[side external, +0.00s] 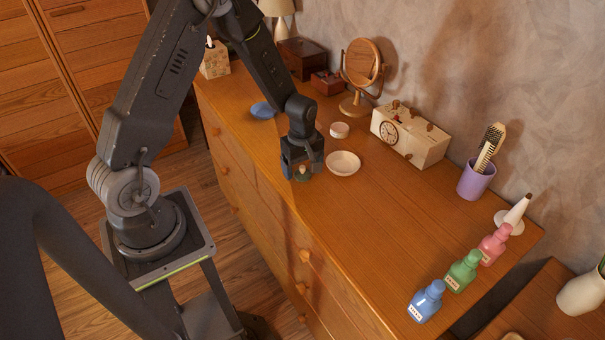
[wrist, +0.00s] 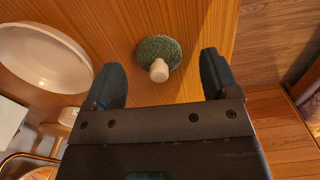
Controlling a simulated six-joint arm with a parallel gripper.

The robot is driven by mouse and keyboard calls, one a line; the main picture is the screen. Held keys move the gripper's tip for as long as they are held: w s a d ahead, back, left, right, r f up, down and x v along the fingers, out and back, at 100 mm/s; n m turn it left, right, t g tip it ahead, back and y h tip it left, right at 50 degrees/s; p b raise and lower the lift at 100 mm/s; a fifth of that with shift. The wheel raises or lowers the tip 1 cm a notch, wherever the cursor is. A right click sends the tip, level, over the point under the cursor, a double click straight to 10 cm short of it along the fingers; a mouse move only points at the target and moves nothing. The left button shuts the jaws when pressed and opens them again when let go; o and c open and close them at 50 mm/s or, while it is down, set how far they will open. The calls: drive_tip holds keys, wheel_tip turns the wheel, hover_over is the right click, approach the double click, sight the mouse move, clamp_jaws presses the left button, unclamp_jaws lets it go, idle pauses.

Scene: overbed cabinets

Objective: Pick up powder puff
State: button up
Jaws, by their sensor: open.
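The powder puff (wrist: 158,54) is a round, green, textured pad with a pale knob on top. It lies on the wooden dresser top near the front edge. In the side external view the puff (side external: 303,173) shows just under my gripper and is partly covered by it. My gripper (side external: 301,168) points down over it. In the wrist view my gripper (wrist: 164,80) is open, with one dark finger to each side and the puff ahead between them. The gap between them looks empty.
A white bowl (side external: 343,163) stands close right of my gripper, with a small white jar (side external: 339,130) behind it. A clock box (side external: 410,135), wooden mirror (side external: 361,65) and blue round item (side external: 263,110) stand further off. Bottles (side external: 462,271) stand at the near end.

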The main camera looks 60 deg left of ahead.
sight(301, 166)
drive_tip(key=shift+f, duration=0.7)
drive_tip(key=shift+c, duration=0.4)
drive_tip(key=c, duration=1)
drive_tip(key=shift+o, duration=0.2)
drive_tip(key=shift+r, duration=0.1)
drive_tip(key=shift+w+r, duration=0.1)
drive_tip(key=shift+r, duration=0.25)
drive_tip(key=r, duration=0.4)
drive_tip(key=shift+s+a, duration=0.2)
drive_tip(key=shift+a, duration=0.05)
drive_tip(key=s+a+r, duration=0.6)
drive_tip(key=s+a, duration=0.1)
drive_tip(key=a, duration=0.1)
drive_tip(key=shift+s+a, duration=0.2)
drive_tip(key=shift+r, duration=0.1)
